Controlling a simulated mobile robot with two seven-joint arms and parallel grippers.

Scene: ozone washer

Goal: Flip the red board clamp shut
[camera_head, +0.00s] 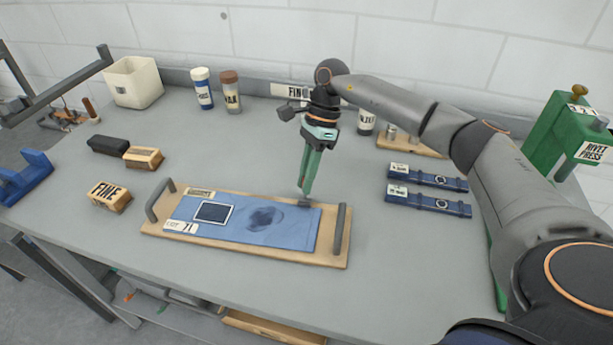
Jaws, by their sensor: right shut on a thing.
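A wooden board (300,254) with a dark upright handle at each end lies on the grey bench. A blue denim piece (290,226) lies flat on it, with a dark pale-edged patch (213,212) and a "LOT 71" label. My right gripper (304,192) points down at the board's back edge, right of its middle. Its green fingers are shut on a small dark piece (305,203) there, mostly hidden by the fingertips. I see no red clamp; whether this dark piece is the clamp I cannot tell. My left gripper is out of view.
Two blue straps (428,201) lie right of the board. A green rivet press (563,125) stands at far right. Brushes (110,196) lie at left, with shakers (202,88) and a cream bin (133,80) behind. Bench between board and back row is mostly clear.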

